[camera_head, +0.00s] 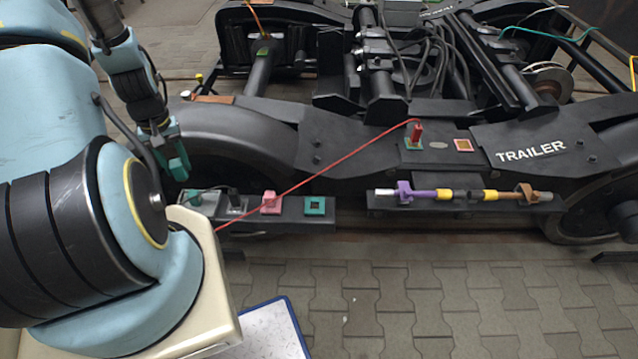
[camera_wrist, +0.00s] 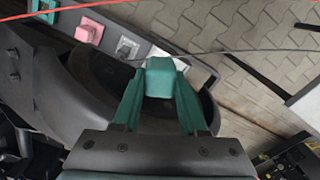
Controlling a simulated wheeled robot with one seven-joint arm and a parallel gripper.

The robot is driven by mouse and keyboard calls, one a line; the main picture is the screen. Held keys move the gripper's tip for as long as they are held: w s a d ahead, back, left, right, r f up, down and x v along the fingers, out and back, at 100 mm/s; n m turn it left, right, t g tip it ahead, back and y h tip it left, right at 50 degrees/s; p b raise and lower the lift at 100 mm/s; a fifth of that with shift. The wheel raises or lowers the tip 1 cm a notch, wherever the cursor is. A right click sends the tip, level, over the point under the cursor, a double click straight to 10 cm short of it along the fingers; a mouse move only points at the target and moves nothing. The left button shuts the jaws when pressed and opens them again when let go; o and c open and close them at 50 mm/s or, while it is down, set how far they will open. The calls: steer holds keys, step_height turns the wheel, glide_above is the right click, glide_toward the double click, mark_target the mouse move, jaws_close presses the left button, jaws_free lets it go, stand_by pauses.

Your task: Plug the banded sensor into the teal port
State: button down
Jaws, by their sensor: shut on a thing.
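My gripper (camera_head: 178,163) is over the left end of the dark shelf beside the left wheel. In the wrist view, its two teal fingers (camera_wrist: 160,85) are closed on a teal block (camera_wrist: 160,77), which hides what is beneath it. A teal port (camera_head: 315,206) with a dark square opening is at the shelf's right end; it also shows in the wrist view (camera_wrist: 44,8). A rod with yellow bands (camera_head: 460,195) lies level on the right-hand shelf, between a purple clip and a brown clip, well away from my gripper. Whether it is the banded sensor I cannot tell.
A pink socket (camera_head: 270,203) and a dark plug (camera_head: 236,201) sit left of the teal port. A red cable (camera_head: 320,167) runs from a red plug (camera_head: 416,133) across the front. A thin dark cable (camera_wrist: 250,51) crosses the wrist view. The paved floor in front is mostly clear.

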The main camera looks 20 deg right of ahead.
steer(key=s+d+f+m+b, duration=0.2)
steer(key=d+f+m+b, duration=0.3)
steer(key=d, duration=0.6)
steer(key=s+d+f+m+b, duration=0.2)
steer(key=d+f+m+b, duration=0.3)
steer(key=d+m, duration=0.5)
steer(key=s+d+f+m+b, duration=0.2)
steer(key=d+f+m+b, duration=0.3)
steer(key=d+m, duration=0.3)
steer(key=d, duration=0.4)
steer(key=shift+s+d+f, duration=0.25)
steer(key=shift+d+f, duration=0.05)
steer(key=shift+f, duration=0.15)
steer(key=shift+f+b, duration=2.55)
steer(key=shift+f, duration=0.25)
steer(key=shift+a+p, duration=0.1)
steer(key=shift+p, duration=0.45)
steer(key=shift+f+b, duration=0.3)
steer(key=shift+f, duration=0.15)
